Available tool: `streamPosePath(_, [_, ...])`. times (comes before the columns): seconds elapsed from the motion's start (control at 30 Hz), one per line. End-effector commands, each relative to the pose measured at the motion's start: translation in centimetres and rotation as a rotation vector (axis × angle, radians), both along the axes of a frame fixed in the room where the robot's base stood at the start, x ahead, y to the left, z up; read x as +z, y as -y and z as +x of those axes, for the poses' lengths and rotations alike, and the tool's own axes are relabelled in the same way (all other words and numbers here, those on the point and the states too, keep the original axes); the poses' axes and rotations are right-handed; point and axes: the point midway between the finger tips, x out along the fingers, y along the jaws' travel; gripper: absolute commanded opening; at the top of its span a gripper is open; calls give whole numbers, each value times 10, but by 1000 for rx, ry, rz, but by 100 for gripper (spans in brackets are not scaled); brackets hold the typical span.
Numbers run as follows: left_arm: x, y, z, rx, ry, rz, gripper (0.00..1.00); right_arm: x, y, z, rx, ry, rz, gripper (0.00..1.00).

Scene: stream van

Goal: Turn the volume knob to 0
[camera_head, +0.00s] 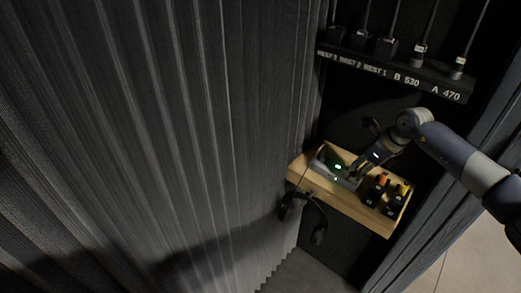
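A small grey box (323,163) with green lights sits at the left end of a wooden shelf tray (345,203). The volume knob cannot be made out; it is too small or hidden by my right gripper. My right arm comes in from the right, and my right gripper (355,174) points down at the right part of the grey box, close to it or touching it; I cannot tell which. Its fingers are dark and small, so I cannot tell whether they are open or shut. My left gripper is not in view.
Several dark handheld units with orange and yellow tops (377,188) stand on the tray's right. A headset (304,212) hangs at its front. A labelled rack (395,75) with cables is above. A grey curtain (160,120) fills the left; another panel is at right.

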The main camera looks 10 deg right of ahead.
Motion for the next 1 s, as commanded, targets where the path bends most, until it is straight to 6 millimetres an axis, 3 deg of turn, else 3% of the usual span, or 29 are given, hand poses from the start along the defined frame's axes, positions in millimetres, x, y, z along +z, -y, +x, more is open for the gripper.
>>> streamPosePath(0.8, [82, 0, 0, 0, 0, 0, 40, 5, -5, -2, -676, -3, 0, 34])
streamPosePath(0.87, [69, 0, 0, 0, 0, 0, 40, 13, -3, -6, -672, 4, 1, 34])
streamPosePath(1.0, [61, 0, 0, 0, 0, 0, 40, 38, -4, -17, -670, 2, 0, 34])
